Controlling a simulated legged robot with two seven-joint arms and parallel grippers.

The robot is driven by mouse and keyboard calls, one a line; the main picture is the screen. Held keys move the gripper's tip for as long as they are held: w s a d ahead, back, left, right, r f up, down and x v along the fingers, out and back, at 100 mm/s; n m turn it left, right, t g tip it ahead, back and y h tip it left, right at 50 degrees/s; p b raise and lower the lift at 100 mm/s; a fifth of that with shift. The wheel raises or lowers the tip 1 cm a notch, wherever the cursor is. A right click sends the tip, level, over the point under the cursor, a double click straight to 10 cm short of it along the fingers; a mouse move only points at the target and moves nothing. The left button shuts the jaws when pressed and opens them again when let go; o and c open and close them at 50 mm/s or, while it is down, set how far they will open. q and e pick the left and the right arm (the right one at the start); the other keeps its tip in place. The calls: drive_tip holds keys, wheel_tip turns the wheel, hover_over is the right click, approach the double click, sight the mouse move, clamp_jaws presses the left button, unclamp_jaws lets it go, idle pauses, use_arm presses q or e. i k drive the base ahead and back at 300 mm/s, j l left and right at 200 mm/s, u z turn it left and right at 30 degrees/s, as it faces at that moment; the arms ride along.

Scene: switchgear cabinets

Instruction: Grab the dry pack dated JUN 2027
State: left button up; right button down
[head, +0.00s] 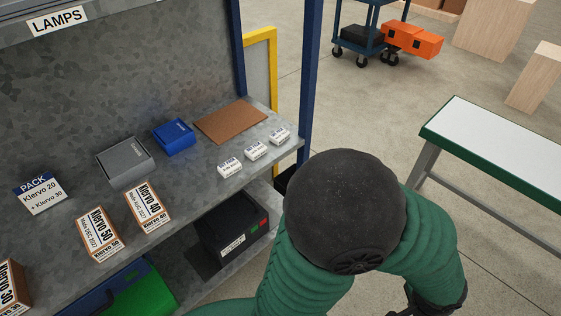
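Three small white packs stand in a slanting row near the right end of the grey metal shelf: a near one (229,169), a middle one (255,151) and a far one (280,136). Each has dark print on it, too small to read, so I cannot tell which is dated JUN 2027. My green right arm with its black rounded joint fills the lower middle, just right of the shelf edge. My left gripper is not in view.
The shelf (190,183) also carries a brown mat (231,121), a blue box (174,136), a grey box (125,161) and several Klervo cartons, one (147,206) near its front edge. A blue post (306,80) rises at its right end. A green-edged bench (500,150) stands right.

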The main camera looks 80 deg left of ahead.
sight(231, 166)
drive_tip(key=u, duration=3.2)
